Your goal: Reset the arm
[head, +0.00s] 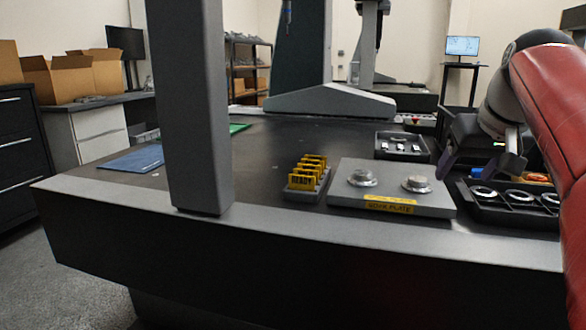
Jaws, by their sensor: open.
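My gripper (483,165) is at the right of the head view, at the end of my red and grey arm. Its dark fingers are apart with nothing seen between them. It hangs above the table, over the gap between the grey plate (340,200) and the black tray (482,214) with rings. The grey plate has a yellow label and carries two silver round parts (362,178). My arm covers the right end of the black tray.
A rack of yellow tags (303,182) stands left of the plate. A smaller black tray (402,155) lies behind it. A grey upright column (190,110) rises at the front left. A blue mat (130,160) lies at the left. The table's middle is clear.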

